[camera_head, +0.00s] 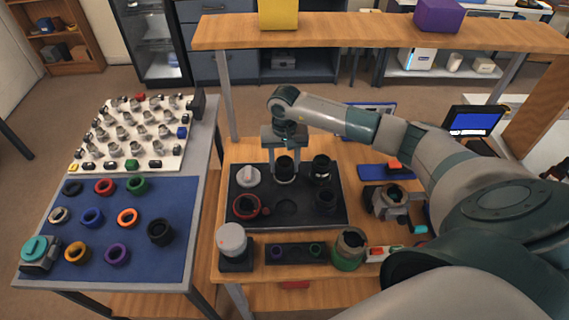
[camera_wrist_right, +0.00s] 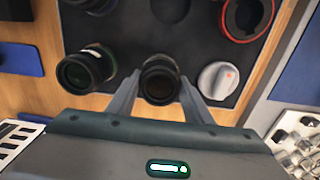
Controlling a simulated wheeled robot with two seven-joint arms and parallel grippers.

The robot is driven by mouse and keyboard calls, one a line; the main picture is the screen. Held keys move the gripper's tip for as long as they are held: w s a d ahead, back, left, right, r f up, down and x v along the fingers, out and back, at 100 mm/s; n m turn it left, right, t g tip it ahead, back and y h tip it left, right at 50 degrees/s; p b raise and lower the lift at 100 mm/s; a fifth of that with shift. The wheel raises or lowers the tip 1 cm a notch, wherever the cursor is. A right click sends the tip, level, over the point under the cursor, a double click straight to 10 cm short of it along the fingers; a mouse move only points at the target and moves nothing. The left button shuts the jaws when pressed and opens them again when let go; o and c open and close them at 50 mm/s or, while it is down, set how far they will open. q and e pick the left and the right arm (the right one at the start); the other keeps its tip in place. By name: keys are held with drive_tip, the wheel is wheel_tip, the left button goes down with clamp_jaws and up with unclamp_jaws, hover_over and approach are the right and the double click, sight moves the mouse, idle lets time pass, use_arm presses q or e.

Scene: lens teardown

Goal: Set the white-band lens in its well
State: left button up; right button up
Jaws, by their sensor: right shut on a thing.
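My right gripper (camera_head: 285,172) is shut on a dark lens (camera_head: 285,164) with a pale band low on its barrel. The lens is upright at the back middle of the black tray (camera_head: 267,222). In the right wrist view the gripper (camera_wrist_right: 160,92) has a finger on each side of the lens (camera_wrist_right: 160,78). Whether its base is down in a well or just above the tray is hidden. A second dark lens (camera_head: 321,166) stands to its right, apart from it. An empty round well (camera_head: 287,207) lies in front. My left gripper is out of view.
The tray also holds a white knobbed part (camera_head: 248,176), a red ring (camera_head: 246,207) and a dark part (camera_head: 325,199). A grey-topped canister (camera_head: 232,240) and a green-based cylinder (camera_head: 349,248) stand in front. A blue mat (camera_head: 110,225) with several coloured rings lies left.

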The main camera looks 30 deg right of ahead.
drive_tip(key=shift+f, duration=0.2)
drive_tip(key=o, duration=1.4)
drive_tip(key=shift+c, duration=0.2)
drive_tip(key=shift+r+b, duration=0.45)
drive_tip(key=shift+r, duration=0.05)
wheel_tip(320, 180, up, 16)
drive_tip(key=b, duration=0.5)
drive_tip(key=shift+r, duration=0.25)
drive_tip(key=shift+s, duration=0.1)
